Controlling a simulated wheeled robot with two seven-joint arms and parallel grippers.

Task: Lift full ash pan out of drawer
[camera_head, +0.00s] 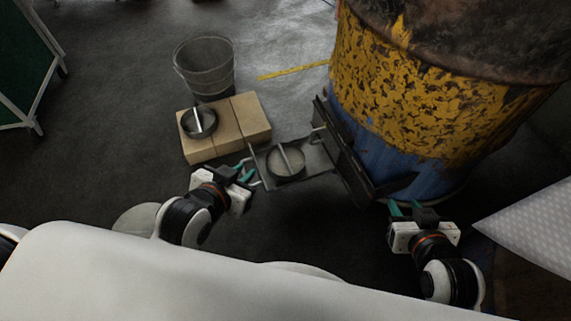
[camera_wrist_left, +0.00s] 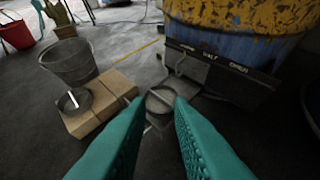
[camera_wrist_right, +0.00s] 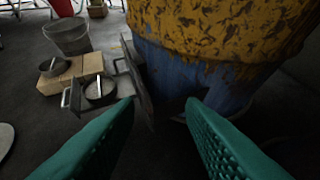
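The full ash pan (camera_head: 287,167) is a round dark pan of grey ash with a bar handle across its top. It sits in the pulled-out drawer (camera_head: 318,163) at the foot of the barrel oven. It also shows in the left wrist view (camera_wrist_left: 158,103) and the right wrist view (camera_wrist_right: 99,93). My left gripper (camera_head: 246,169) is open and empty, just left of the drawer; in its wrist view the pan appears beyond and between the fingertips. My right gripper (camera_head: 405,207) is open and empty, low in front of the barrel, right of the drawer.
A second round pan (camera_head: 199,123) with a bar handle stands on tan blocks (camera_head: 243,122) left of the drawer. A metal bucket (camera_head: 205,68) stands behind them. The yellow and blue barrel (camera_head: 420,95) fills the right. A dark open door (camera_head: 343,150) adjoins the drawer.

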